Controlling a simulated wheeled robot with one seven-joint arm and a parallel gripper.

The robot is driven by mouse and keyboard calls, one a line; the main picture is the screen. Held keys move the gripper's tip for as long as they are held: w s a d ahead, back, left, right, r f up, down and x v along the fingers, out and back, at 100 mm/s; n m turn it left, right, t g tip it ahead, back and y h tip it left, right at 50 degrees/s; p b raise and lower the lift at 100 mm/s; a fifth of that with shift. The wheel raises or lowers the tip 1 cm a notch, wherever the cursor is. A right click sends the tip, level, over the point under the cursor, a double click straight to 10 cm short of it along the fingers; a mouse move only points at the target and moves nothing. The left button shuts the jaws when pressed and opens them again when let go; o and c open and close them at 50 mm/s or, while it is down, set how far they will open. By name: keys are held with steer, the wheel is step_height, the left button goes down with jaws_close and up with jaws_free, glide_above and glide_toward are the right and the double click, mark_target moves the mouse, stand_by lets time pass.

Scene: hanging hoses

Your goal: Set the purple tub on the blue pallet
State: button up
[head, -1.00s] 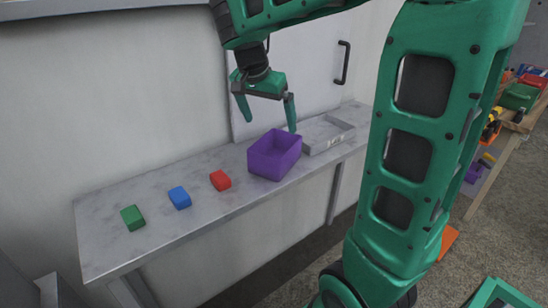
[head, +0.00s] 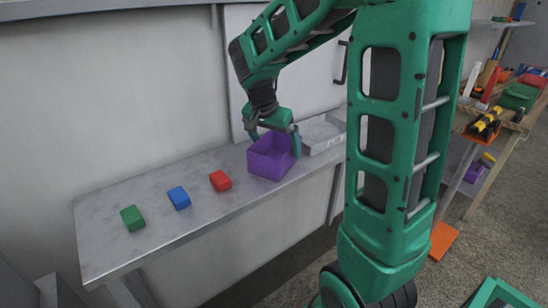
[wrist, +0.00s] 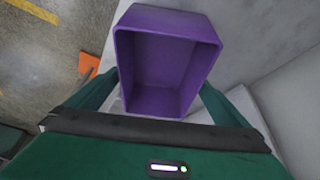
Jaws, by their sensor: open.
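The purple tub (head: 269,163) is an open, empty box standing upright on the grey wall shelf. It also fills the upper middle of the wrist view (wrist: 165,62). My gripper (head: 275,143) is open and low over the tub, with one finger on each side of it. In the wrist view my gripper (wrist: 157,92) shows its fingers outside the tub's two side walls; I cannot tell whether they touch it. I see no blue pallet in either view.
Red (head: 220,181), blue (head: 179,198) and green (head: 132,218) blocks lie left of the tub on the grey shelf (head: 105,235). A grey tray (head: 322,135) is close on its right. A wooden table (head: 500,130) with toys stands far right; an orange plate (head: 442,240) lies on the floor.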

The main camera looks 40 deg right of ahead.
steer(key=c, duration=1.1)
